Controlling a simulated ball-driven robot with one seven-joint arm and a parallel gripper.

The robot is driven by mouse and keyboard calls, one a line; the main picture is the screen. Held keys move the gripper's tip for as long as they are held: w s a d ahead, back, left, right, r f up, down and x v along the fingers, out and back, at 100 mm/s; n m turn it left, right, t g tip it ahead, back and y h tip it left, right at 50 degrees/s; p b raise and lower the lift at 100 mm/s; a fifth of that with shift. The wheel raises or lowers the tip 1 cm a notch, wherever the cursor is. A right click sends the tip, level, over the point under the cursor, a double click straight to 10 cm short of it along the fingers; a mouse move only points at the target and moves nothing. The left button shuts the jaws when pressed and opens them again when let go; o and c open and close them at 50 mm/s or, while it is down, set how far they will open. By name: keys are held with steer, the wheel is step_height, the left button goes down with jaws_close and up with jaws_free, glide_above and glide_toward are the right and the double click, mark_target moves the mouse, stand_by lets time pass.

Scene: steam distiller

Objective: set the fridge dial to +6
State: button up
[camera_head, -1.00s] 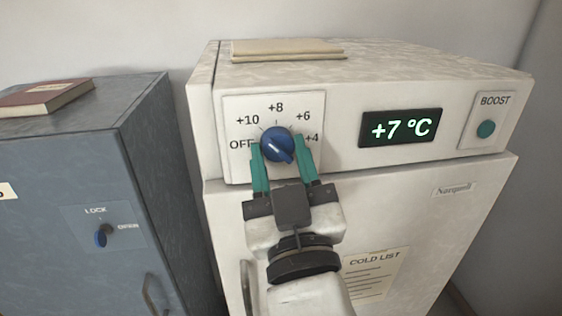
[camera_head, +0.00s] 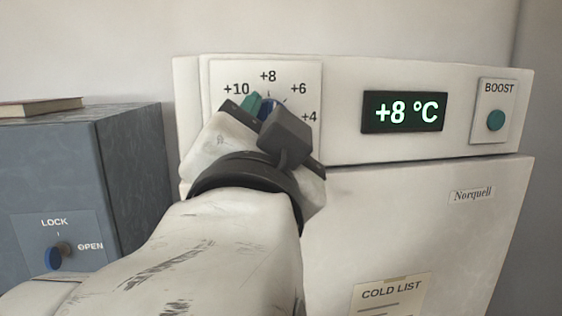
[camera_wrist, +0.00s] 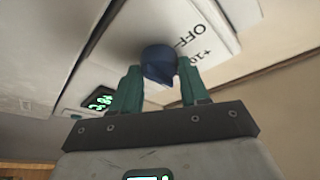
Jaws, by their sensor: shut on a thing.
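The fridge dial (camera_head: 269,105) is a blue knob on a white panel (camera_head: 312,72) marked +10, +8, +6 and +4. In the head view my gripper hides most of it, so I cannot tell which mark its pointer faces. The fridge display (camera_head: 403,113) reads +8 °C. My gripper (camera_head: 264,107) is at the dial, with one green finger showing at its left side. In the wrist view the dial (camera_wrist: 158,62) sits between the two green fingertips of my gripper (camera_wrist: 159,76), which are shut on it.
A BOOST button (camera_head: 496,120) is at the fridge's right. A blue-grey cabinet (camera_head: 140,150) with a LOCK/OPEN knob (camera_head: 54,258) stands at left, with a book (camera_head: 40,106) on top. A COLD LIST sheet (camera_head: 390,294) is on the fridge door.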

steer(key=m+g+h+b, duration=0.1)
steer(key=m, duration=0.3)
steer(key=m+g+h+b, duration=0.1)
steer(key=m+b, duration=0.1)
steer(key=m, duration=0.2)
steer(key=shift+r+m+g, duration=0.1)
steer(key=shift+m+g, duration=0.3)
stand_by(0.3)
steer(key=o, duration=1)
steer(key=shift+o, duration=0.2)
steer(key=shift+r, duration=0.1)
